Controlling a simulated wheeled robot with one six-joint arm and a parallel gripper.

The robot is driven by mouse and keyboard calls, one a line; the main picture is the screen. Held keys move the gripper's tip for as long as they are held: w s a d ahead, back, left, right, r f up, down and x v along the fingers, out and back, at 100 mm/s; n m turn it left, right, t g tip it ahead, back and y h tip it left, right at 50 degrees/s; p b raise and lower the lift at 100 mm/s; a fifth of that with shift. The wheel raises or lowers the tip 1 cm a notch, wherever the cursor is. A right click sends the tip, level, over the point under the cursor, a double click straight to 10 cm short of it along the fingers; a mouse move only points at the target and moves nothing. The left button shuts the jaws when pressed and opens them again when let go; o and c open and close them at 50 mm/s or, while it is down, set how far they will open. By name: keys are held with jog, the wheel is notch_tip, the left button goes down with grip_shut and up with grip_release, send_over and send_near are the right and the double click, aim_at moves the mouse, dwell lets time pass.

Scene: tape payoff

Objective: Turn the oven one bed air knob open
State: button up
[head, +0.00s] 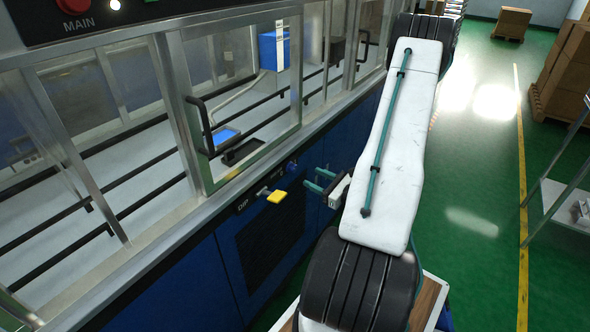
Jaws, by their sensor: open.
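A yellow lever-like knob (277,196) sticks out from the blue front panel of the machine, below the glazed door. A small blue knob (292,166) sits on the same panel, a little beyond it. I cannot tell from the small lettering which one is the bed air knob. My gripper (315,179) has two green fingers, spread apart and empty, pointing left at the panel. It is just right of both knobs and appears clear of them. My white arm hides the panel further along.
The framed glass door (240,100) has a black handle (200,125) protruding above the knobs. A red MAIN button (73,5) is at top left. Cardboard boxes (570,65) and a metal rack (565,200) stand at right. The green floor between is clear.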

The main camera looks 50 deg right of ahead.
aim_at(296, 169)
jog(key=w, duration=0.7)
jog(key=shift+w+a, duration=0.3)
jog(key=shift+w, duration=0.05)
jog(key=c, duration=0.9)
jog(key=shift+d, duration=0.1)
jog(key=shift+c, duration=0.2)
